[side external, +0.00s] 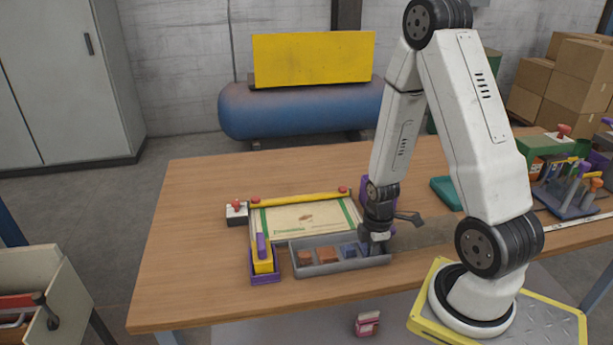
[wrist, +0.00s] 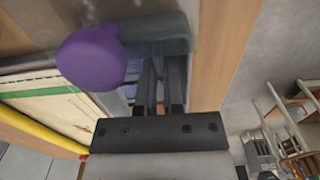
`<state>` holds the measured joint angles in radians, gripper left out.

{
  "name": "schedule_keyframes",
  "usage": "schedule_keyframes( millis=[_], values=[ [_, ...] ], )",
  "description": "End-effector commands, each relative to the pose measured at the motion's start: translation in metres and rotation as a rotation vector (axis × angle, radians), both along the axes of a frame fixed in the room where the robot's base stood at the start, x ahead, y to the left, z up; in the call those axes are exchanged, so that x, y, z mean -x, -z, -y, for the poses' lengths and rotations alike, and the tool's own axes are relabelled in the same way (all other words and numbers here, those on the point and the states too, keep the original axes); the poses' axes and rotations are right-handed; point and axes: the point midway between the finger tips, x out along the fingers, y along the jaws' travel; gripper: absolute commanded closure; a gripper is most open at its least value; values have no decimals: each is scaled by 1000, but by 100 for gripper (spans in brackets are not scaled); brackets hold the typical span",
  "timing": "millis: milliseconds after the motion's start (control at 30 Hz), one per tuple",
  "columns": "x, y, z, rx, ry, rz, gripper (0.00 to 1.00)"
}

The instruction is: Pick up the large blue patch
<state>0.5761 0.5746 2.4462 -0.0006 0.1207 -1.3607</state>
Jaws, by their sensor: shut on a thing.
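A grey divided tray (side external: 342,267) lies near the front of the table, with reddish-brown patches (side external: 327,255) in its left compartments and blue patches (side external: 348,250) towards its right end. My gripper (side external: 376,247) points down into the right end of the tray. In the wrist view, my gripper (wrist: 158,48) has its two fingers close together, shut on a blue patch, which they mostly hide. It is at the position of the large blue patch, low in the tray. A bluish piece (wrist: 130,91) shows beside the fingers.
A printed sack (side external: 305,218) lies behind the tray under a yellow bar (side external: 300,199) with red knobs. A purple holder (side external: 264,277) with a yellow item stands left of the tray. A purple round knob (wrist: 90,57) is close to my fingers. The table's left side is clear.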

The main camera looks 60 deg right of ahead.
Motion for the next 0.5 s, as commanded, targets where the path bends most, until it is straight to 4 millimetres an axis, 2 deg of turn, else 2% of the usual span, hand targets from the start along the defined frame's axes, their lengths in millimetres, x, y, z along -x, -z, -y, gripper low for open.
schedule_keyframes(
  millis=[500],
  values=[
    [-2, -5, -2, 0, 0, 0, 100]
  ],
)
